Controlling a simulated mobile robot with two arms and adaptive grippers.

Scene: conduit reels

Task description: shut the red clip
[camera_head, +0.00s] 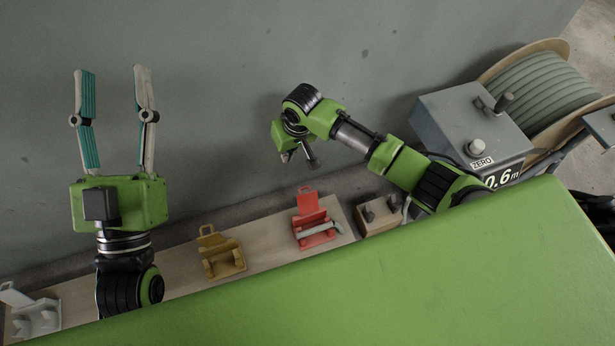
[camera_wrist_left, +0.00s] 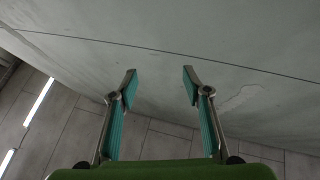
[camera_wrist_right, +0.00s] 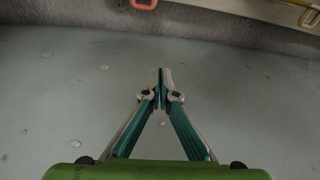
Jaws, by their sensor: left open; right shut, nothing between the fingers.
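The red clip (camera_head: 315,232) sits on the wooden board in the head view, its looped lid (camera_head: 306,200) standing up, open. A short pale grey piece of conduit (camera_head: 320,229) lies across its base. The lid's red loop also shows at the top edge of the right wrist view (camera_wrist_right: 145,4). My right gripper (camera_wrist_right: 161,74) is shut and empty, apart from the clip; in the head view its body hangs above and behind the lid, with its fingers mostly hidden. My left gripper (camera_head: 110,74) is open and empty, raised at the left, well away from the red clip.
A yellow clip (camera_head: 222,254) and a white clip (camera_head: 36,315) stand open on the board (camera_head: 270,242) to the left. A small wooden block with dark knobs (camera_head: 380,214) is right of the red clip. A grey counter box (camera_head: 470,122) and a conduit reel (camera_head: 545,88) stand at right.

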